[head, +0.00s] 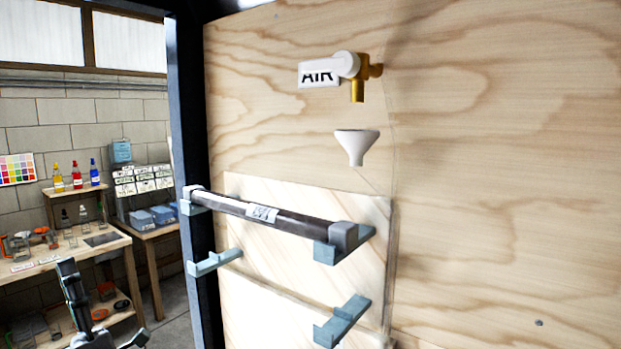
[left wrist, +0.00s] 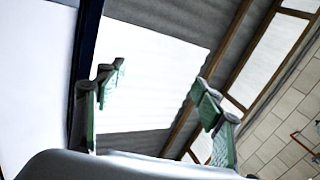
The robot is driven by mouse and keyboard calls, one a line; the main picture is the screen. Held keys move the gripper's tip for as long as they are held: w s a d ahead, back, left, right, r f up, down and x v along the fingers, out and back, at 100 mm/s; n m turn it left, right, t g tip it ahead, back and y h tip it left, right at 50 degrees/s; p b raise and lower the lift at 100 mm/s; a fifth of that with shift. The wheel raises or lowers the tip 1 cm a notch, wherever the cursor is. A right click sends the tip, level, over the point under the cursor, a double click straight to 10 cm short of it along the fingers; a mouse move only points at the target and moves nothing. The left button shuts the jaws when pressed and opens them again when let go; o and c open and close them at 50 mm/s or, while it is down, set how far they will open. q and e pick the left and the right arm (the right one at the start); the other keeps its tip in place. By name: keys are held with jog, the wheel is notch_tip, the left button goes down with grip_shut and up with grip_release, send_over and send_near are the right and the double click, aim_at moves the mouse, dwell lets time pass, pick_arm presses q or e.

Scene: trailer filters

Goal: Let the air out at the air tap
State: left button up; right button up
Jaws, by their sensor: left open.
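The air tap (head: 358,77) is a brass fitting high on the plywood wall in the head view. Its white lever handle (head: 320,73), marked AIR, points left and lies about level. A white funnel (head: 356,146) sits on the wall below the tap's brass spout, apart from it. My left gripper (head: 100,305) is at the lower left of the head view, well below and left of the tap. In the left wrist view my left gripper (left wrist: 158,95) is open with nothing between its fingers. My right gripper is not in either view.
A dark tube (head: 290,222) with a label rests across blue-grey brackets below the funnel. Empty brackets (head: 342,322) stick out lower down. A dark post (head: 190,150) edges the wall at left. A workbench (head: 60,265) with bottles and parts stands behind. The wall's right side is clear.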

pick_arm(q)
jog(key=s+a+r+n+g+h, duration=0.1)
jog(key=a+r+n+g+h, duration=0.1)
jog(key=a+r+n+g, duration=0.45)
jog(key=s+a+r+n+g+h, duration=0.1)
jog(key=a+n+g+h, duration=0.15)
jog(key=n+g, duration=0.75)
jog(key=w+d+r+m+t+h, duration=0.1)
jog(key=w+d+r+t+h, duration=0.2)
jog(key=d+r+t+h, duration=0.25)
jog(key=w+d+r+m+t+h, duration=0.1)
jog(key=w+d+r+t+h, duration=0.2)
jog(key=d+t, duration=0.4)
jog(key=m+h+p, duration=0.3)
jog(key=m+h, duration=1.2)
jog(key=h, duration=0.7)
send_near(324, 59)
jog(key=shift+x, duration=4.1)
jog(key=shift+a, duration=0.1)
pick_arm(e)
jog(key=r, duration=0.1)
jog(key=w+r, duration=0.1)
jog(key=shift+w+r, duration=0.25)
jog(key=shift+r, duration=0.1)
